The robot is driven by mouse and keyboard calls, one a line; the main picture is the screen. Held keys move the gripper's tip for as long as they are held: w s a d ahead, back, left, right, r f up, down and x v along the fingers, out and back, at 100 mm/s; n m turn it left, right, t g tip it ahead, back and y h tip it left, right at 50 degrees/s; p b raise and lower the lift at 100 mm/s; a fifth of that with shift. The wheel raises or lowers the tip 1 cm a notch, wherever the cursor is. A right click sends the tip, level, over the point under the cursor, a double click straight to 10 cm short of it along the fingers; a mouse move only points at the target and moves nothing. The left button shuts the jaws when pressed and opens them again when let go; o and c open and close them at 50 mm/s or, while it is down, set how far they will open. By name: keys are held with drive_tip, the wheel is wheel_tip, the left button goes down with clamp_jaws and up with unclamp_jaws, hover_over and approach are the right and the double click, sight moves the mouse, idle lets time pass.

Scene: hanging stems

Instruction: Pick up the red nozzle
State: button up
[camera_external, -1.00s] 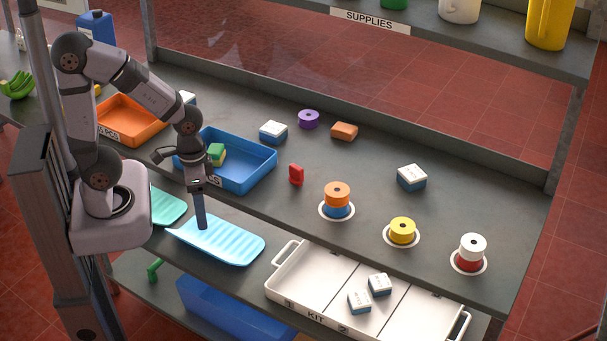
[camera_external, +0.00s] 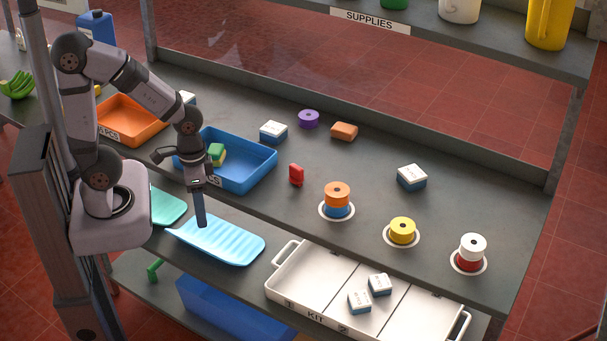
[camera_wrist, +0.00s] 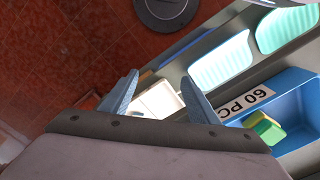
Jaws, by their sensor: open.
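The red nozzle (camera_external: 296,174) is a small red piece. It stands on the grey bench right of the blue bin in the external view. I cannot make it out in the wrist view.
The blue bin (camera_external: 258,172) with a green and yellow block (camera_external: 216,154) stands beside my gripper. Spools on white discs, including a yellow one (camera_external: 402,230), stand right of the nozzle. The white kit tray (camera_external: 283,279) is at the front. Bare bench surrounds the nozzle.

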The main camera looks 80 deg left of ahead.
sight(293, 171)
wheel_tip(293, 171, up, 8)
drive_tip(key=w+d+f+n+t+h, duration=0.1)
drive_tip(key=w+d+f+t, duration=0.2)
drive_tip(key=w, duration=0.6)
drive_tip(key=w+d+n+t+h, duration=0.1)
drive_tip(key=w+d+t, duration=0.25)
drive_tip(key=w, duration=0.45)
drive_tip(key=w+a+t+y, duration=0.1)
drive_tip(key=w, duration=0.1)
drive_tip(key=w+a+n+t+y, duration=0.1)
drive_tip(key=w+a+t+y+b, duration=0.1)
drive_tip(key=w+a, duration=0.1)
drive_tip(key=shift+w+r+n+t, duration=0.2)
drive_tip(key=shift+w+n+t, duration=0.1)
drive_tip(key=shift+n+t, duration=0.1)
drive_tip(key=a+y, duration=0.2)
drive_tip(key=a+f+n+y, duration=0.1)
drive_tip(key=a+y, duration=0.1)
drive_tip(key=a, duration=0.1)
drive_tip(key=a+f+n+t+y, duration=0.1)
drive_tip(key=a+y, duration=0.1)
drive_tip(key=a, duration=0.1)
drive_tip(key=shift+w+a+f, duration=0.1)
drive_tip(key=shift+f, duration=0.05)
drive_tip(key=shift+f+n, duration=0.3)
drive_tip(key=shift+f, duration=0.05)
drive_tip(key=shift+x, duration=1.1)
